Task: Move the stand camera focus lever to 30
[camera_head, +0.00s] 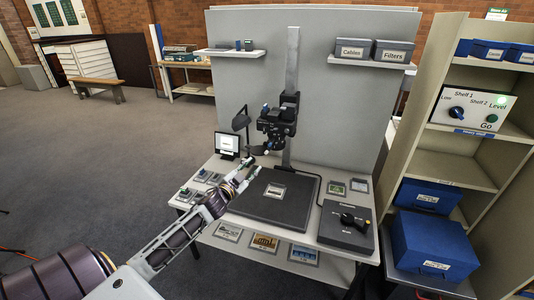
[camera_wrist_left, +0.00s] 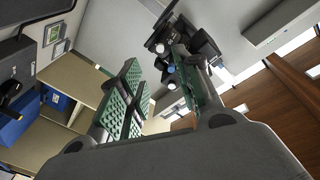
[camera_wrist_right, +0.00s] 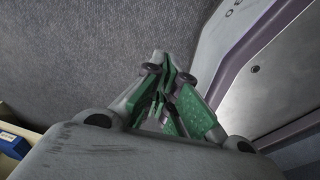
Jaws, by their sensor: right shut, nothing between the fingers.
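The stand camera (camera_head: 277,118) is black and hangs on a grey column above the black copy board. A small lever or knob with a pale blue tip (camera_head: 267,151) shows at its lower end; I cannot tell whether it is the focus lever, and no scale is readable. My left gripper (camera_head: 245,174) is below and left of the camera, apart from it. In the left wrist view the left gripper (camera_wrist_left: 160,88) is open and empty, with the camera (camera_wrist_left: 185,42) beyond its fingers. My right gripper (camera_wrist_right: 167,72) is shut and empty, and shows only in the right wrist view.
A copy board (camera_head: 268,207) holds a small framed item. A control box (camera_head: 346,225) with a black handle stands right of it, and a small screen (camera_head: 228,144) at the back left. A shelf unit (camera_head: 460,168) with blue boxes stands right.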

